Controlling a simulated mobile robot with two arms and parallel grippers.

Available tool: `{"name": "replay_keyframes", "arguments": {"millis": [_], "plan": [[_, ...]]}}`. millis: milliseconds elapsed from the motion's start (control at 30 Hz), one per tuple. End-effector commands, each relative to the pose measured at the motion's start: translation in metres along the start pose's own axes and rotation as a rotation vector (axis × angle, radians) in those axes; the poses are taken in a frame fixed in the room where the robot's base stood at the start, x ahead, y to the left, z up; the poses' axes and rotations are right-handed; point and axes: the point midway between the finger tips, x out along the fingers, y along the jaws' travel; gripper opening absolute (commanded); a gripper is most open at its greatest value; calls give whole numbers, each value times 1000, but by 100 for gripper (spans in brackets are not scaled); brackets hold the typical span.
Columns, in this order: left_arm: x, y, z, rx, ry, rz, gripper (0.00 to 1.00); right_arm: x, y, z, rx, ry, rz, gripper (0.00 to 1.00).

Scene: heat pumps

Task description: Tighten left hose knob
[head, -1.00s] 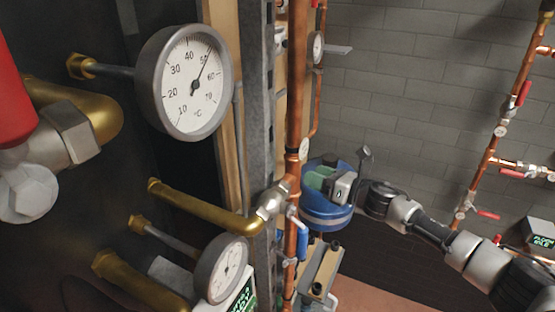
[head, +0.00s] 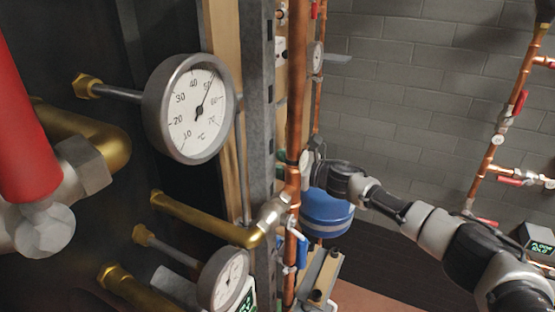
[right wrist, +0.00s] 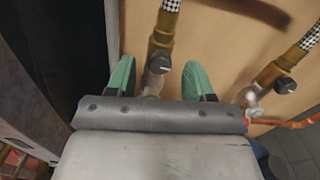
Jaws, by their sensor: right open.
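In the right wrist view, a brass hose fitting with a black knob (right wrist: 160,62) hangs on a braided hose on the left. A second such fitting with a black knob (right wrist: 285,86) is on the right. My right gripper (right wrist: 160,68) is open, its green fingers on either side of the left fitting, with gaps visible on both sides. Whether the knob lies fully between the fingers in depth cannot be told. In the head view, the gripper is mostly hidden behind the copper pipe (head: 296,100), and the hose knobs are not visible. My left gripper is not in view.
A blue tank (head: 327,213) is just below my right wrist. Large dial gauges (head: 190,108) and brass pipes (head: 205,218) fill the left foreground. Copper pipes with red valve handles (head: 520,102) run along the right wall. A wooden panel (right wrist: 225,40) backs the hoses.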

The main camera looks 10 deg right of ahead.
Motion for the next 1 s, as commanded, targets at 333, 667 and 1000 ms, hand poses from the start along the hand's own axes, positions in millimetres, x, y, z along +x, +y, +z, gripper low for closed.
{"name": "replay_keyframes", "arguments": {"millis": [333,667,1000], "plan": [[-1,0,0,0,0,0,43,6,0,0,0,0,-1,53],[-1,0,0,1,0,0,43,6,0,0,0,0,-1,5],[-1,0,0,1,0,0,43,6,0,0,46,1,-1,3]]}}
